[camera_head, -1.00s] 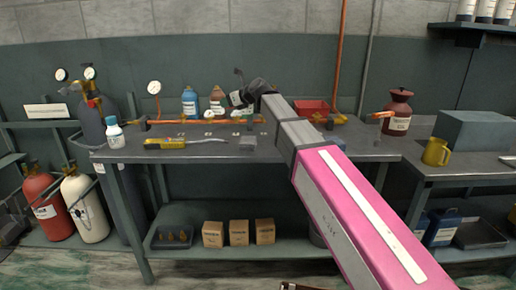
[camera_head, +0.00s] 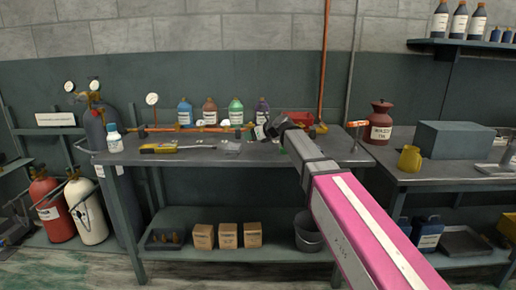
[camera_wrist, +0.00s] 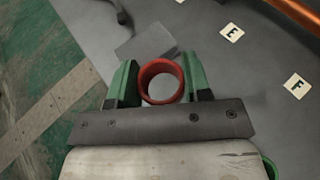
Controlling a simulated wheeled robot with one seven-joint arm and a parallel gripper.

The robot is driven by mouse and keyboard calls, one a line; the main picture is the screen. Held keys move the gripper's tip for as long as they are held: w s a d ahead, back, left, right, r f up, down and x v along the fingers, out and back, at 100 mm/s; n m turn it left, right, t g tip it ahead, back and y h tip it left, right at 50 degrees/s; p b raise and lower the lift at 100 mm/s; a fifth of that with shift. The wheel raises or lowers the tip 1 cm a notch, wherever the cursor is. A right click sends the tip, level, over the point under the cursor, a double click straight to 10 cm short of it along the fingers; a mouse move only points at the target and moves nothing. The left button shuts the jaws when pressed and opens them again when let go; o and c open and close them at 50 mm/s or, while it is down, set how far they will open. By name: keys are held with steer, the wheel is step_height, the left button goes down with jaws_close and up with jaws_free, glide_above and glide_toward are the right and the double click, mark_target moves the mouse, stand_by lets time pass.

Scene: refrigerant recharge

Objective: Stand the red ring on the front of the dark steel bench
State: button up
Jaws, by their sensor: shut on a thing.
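The red ring (camera_wrist: 160,64) sits between the two green fingers of my gripper (camera_wrist: 161,80) in the wrist view. The fingers are shut on its sides, and I see into its round opening. In the head view my gripper (camera_head: 263,132) is a dark shape low over the dark steel bench (camera_head: 205,160); the ring cannot be made out there. In the wrist view the bench top (camera_wrist: 255,95) lies below and to the right, with its edge and the green floor to the left. Whether the ring touches the bench cannot be told.
A grey flat block (camera_wrist: 150,42) lies just beyond the ring. Label tiles E (camera_wrist: 231,33) and F (camera_wrist: 296,84) lie to the right. A yellow tool (camera_head: 160,149) lies at the bench's left; several bottles (camera_head: 209,112) and a copper pipe line the back.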

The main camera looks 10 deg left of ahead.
mark_target(260, 152)
steer(key=w+d+f, duration=0.2)
steer(key=w, duration=0.1)
steer(key=shift+w+d+f, duration=0.3)
steer(key=shift+d+f, duration=0.1)
steer(key=shift+f, duration=1.9)
steer(key=shift+f, duration=0.15)
steer(key=shift+f, duration=0.25)
